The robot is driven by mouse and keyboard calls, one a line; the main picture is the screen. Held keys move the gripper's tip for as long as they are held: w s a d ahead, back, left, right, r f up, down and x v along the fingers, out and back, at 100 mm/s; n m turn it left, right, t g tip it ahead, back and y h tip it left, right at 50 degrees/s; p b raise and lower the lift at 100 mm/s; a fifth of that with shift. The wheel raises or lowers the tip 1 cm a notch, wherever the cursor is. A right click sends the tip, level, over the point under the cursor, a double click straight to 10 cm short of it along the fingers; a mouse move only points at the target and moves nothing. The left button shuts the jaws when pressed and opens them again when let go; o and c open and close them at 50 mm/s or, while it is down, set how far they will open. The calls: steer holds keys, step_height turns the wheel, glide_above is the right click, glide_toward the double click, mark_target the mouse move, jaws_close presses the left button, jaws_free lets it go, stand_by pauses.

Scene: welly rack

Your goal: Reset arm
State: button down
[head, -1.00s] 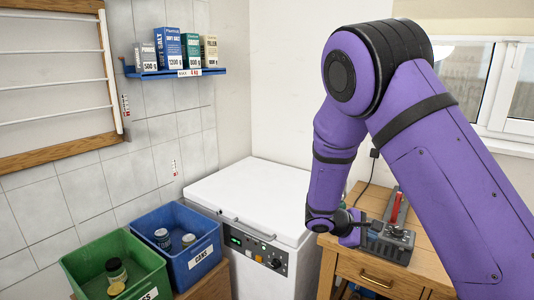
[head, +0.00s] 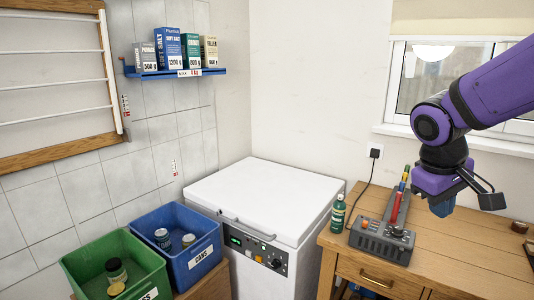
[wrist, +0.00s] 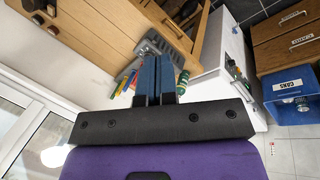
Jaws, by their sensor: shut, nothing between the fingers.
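My gripper (head: 443,208) hangs from my purple arm at the right of the head view, above the wooden desk and to the right of the grey device. Its blue fingers also show in the wrist view (wrist: 158,76), side by side with no object between them. The gripper is shut and empty. My arm is raised and bent, coming in from the right edge. The fingers point down and appear clear of the desk top.
A grey device (head: 381,241) with coloured upright sticks and a green bottle (head: 338,212) stand on the desk (head: 462,262). Left are a white chest appliance (head: 262,196), a blue bin (head: 196,262) and a green bin (head: 146,245). A blue shelf (head: 180,73) holds several cartons.

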steer(key=s+a+r+m+t+y, duration=0.1)
steer(key=s+r+t, duration=0.1)
steer(key=s, duration=0.4)
steer(key=s+a+r+m+t+y, duration=0.1)
steer(key=s+r+m+t+y, duration=0.1)
steer(key=s+r, duration=0.3)
steer(key=shift+s+a, duration=0.15)
steer(key=shift+s, duration=1.1)
